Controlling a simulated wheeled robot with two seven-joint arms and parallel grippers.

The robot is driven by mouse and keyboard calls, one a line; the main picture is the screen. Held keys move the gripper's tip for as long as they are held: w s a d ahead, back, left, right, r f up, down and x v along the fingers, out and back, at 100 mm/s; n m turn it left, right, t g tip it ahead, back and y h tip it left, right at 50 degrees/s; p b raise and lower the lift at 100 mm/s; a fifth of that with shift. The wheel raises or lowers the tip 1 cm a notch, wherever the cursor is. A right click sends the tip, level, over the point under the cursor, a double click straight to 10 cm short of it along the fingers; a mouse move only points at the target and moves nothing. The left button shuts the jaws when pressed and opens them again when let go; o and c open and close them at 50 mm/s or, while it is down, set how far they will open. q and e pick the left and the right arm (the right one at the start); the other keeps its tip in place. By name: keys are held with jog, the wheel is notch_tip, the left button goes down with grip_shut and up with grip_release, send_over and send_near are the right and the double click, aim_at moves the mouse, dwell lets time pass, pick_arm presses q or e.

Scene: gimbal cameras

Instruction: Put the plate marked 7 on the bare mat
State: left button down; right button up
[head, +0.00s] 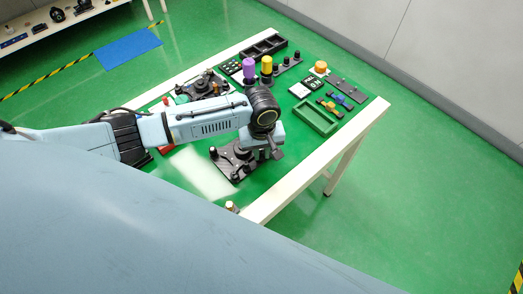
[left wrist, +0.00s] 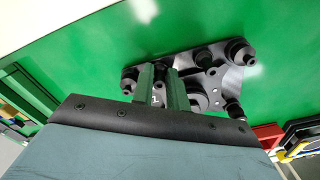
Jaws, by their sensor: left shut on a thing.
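In the head view my left gripper (head: 268,156) is low over the table, beside a dark base plate with posts (head: 236,162). In the left wrist view its two green fingers (left wrist: 160,90) are shut on a small dark thing with a white mark (left wrist: 157,99). The mark is too small to read surely as a 7. The dark base plate (left wrist: 188,60) lies just behind the fingers. My right gripper is not in view.
A blue mat (head: 128,48) lies on the floor. The table's near right edge is clear.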

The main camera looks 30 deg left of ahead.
pick_arm(q)
jog(key=shift+f, duration=0.25)
jog(key=c, duration=1.4)
grip_release()
jog(key=shift+r, duration=0.25)
notch_tip(320, 180, up, 12)
jog(key=shift+r+p, duration=0.15)
jog(key=shift+p, duration=0.9)
